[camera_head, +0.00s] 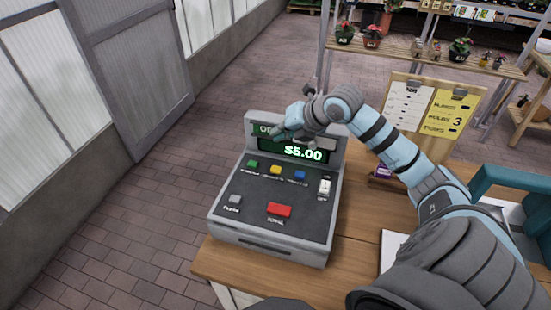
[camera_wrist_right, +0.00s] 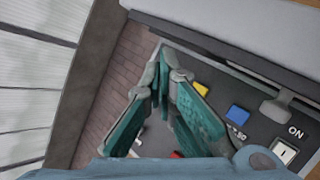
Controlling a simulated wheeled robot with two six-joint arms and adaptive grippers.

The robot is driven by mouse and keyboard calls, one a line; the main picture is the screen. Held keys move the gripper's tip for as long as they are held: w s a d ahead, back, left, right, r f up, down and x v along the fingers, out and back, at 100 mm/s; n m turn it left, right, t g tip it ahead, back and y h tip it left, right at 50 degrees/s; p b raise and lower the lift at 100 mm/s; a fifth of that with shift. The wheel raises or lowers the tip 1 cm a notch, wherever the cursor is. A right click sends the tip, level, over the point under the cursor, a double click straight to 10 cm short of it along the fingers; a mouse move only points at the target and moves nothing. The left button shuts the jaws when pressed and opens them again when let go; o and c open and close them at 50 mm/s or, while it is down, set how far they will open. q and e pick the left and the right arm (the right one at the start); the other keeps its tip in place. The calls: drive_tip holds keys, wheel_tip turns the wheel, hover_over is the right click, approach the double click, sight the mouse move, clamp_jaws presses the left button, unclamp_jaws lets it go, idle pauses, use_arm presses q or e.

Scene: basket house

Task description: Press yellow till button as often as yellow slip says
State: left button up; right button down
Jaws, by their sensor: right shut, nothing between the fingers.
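The grey till (camera_head: 270,240) stands on the wooden counter, its display (camera_head: 293,150) reading $5.00. Its yellow button (camera_head: 276,170) sits between a green button (camera_head: 252,164) and a blue button (camera_head: 300,175). In the right wrist view the yellow button (camera_wrist_right: 201,89) shows just right of the fingers. The yellow slip (camera_head: 447,113) is on an upright board; a large 3 is legible, the smaller words are not clear. My right gripper (camera_head: 276,135) is shut and empty, above the till in front of its display, apart from the yellow button. My left gripper is not in view.
The till also has a red button (camera_head: 279,210), a grey button (camera_head: 235,199) and a white switch (camera_head: 324,187). A white slip (camera_head: 407,106) hangs beside the yellow one. A plant shelf (camera_head: 430,60) stands behind. Brick floor (camera_head: 130,220) is clear at left.

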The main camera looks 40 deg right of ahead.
sight(278, 167)
drive_tip(key=shift+f, duration=0.25)
wheel_tip(278, 167, down, 9)
drive_tip(key=b, duration=0.6)
drive_tip(key=shift+r+b, duration=0.15)
drive_tip(key=shift+b, duration=0.25)
drive_tip(key=shift+r, duration=0.1)
idle(0.7)
drive_tip(key=shift+f+b, duration=0.35)
drive_tip(key=shift+f, duration=0.1)
drive_tip(key=shift+f+b, duration=0.35)
drive_tip(key=shift+f, duration=0.1)
idle(0.5)
drive_tip(key=shift+r, duration=0.15)
drive_tip(key=shift+r+p, duration=0.65)
drive_tip(key=shift+r, duration=0.1)
